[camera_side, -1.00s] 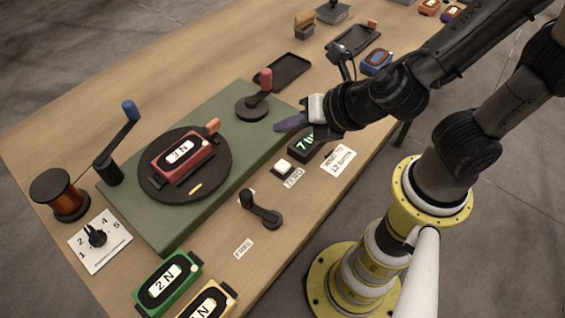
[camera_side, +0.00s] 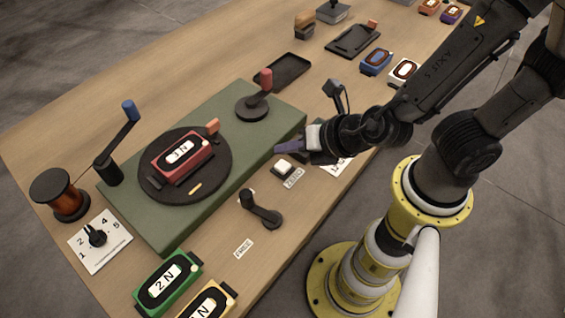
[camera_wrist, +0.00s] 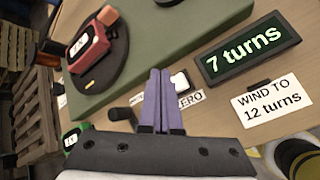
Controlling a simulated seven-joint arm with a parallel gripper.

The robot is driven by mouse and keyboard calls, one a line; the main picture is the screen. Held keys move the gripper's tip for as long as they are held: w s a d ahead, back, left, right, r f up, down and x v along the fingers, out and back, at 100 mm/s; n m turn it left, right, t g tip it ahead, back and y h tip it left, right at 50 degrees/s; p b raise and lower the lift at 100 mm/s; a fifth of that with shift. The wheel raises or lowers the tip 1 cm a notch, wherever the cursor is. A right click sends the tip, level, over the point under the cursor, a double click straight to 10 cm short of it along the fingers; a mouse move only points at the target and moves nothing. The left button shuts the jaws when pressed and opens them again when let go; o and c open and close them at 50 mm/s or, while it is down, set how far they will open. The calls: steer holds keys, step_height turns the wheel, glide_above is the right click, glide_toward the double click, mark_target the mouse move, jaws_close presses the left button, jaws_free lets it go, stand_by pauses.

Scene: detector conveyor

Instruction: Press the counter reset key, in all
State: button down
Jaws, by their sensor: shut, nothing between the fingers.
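The key also shows in the wrist view (camera_wrist: 181,80), just right of my fingertips. My gripper (camera_side: 280,149) is shut and empty. In the side view its purple fingers are just behind the key and appear apart from it; the exact height is hard to tell. In the wrist view the fingers (camera_wrist: 158,76) lie together. The counter display (camera_wrist: 248,53) reads "7 turns"; my gripper hides it in the side view.
A green base (camera_side: 240,120) carries a black turntable (camera_side: 212,190) with a red "3 N" block (camera_side: 183,152) and a red-handled crank (camera_side: 262,90). A black lever (camera_side: 262,210) stands near the key. A card (camera_wrist: 272,99) reads "WIND TO 12 turns".

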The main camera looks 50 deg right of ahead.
mark_target(287, 169)
steer(key=shift+f, duration=1.3)
stand_by(1.1)
steer(key=shift+f, duration=0.45)
steer(key=shift+f, duration=0.5)
stand_by(0.6)
steer(key=shift+r, duration=0.15)
stand_by(0.3)
steer(key=shift+r, duration=0.8)
steer(key=shift+r, duration=2.5)
